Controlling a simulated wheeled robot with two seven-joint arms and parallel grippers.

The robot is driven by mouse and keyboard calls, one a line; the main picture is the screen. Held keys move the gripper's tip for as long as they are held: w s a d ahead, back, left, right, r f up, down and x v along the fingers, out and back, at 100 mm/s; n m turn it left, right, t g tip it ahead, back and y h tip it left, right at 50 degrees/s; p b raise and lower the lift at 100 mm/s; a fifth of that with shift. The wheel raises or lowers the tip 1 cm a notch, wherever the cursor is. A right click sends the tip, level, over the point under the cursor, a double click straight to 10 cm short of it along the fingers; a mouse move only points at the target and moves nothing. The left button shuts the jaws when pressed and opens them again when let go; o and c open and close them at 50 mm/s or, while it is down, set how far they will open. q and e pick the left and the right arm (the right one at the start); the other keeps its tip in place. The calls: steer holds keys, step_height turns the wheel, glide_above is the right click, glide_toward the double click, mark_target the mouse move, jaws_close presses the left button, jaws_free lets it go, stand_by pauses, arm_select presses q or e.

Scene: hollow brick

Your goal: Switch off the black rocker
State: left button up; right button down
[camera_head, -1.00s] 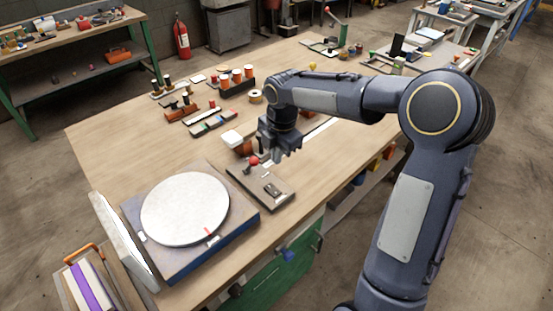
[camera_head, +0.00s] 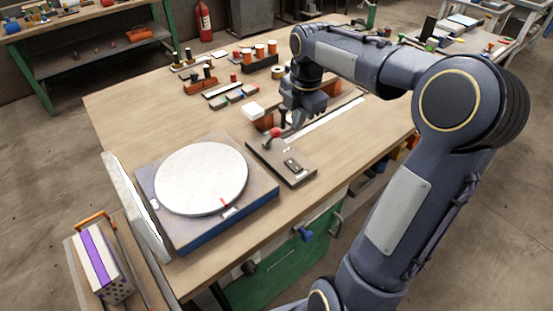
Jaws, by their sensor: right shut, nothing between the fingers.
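The black rocker (camera_head: 292,164) is a small dark switch on the near right part of a flat dark grey panel (camera_head: 299,178) on the workbench. I cannot tell which way it is tipped. A red-knobbed lever (camera_head: 276,132) stands at the panel's far left end. My right gripper (camera_head: 292,121) is shut and empty, pointing down beyond the panel's far end, close to the red knob. It is apart from the rocker, which is in plain sight. My left gripper is not in view.
A turntable with a white disc (camera_head: 201,177) stands left of the panel. The bench top (camera_head: 125,115) is clear at the far left. A purple-striped box (camera_head: 100,254) sits lower left.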

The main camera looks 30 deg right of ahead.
mark_target(290, 163)
steer(key=f, duration=0.4)
steer(key=w+f, duration=0.1)
steer(key=f, duration=0.4)
steer(key=f+b, duration=0.1)
steer(key=f, duration=0.4)
steer(key=shift+w, duration=0.35)
steer(key=shift+a, duration=0.1)
steer(key=shift+f, duration=0.2)
steer(key=shift+s, duration=0.1)
steer(key=shift+s+r, duration=0.2)
steer(key=shift+s, duration=0.45)
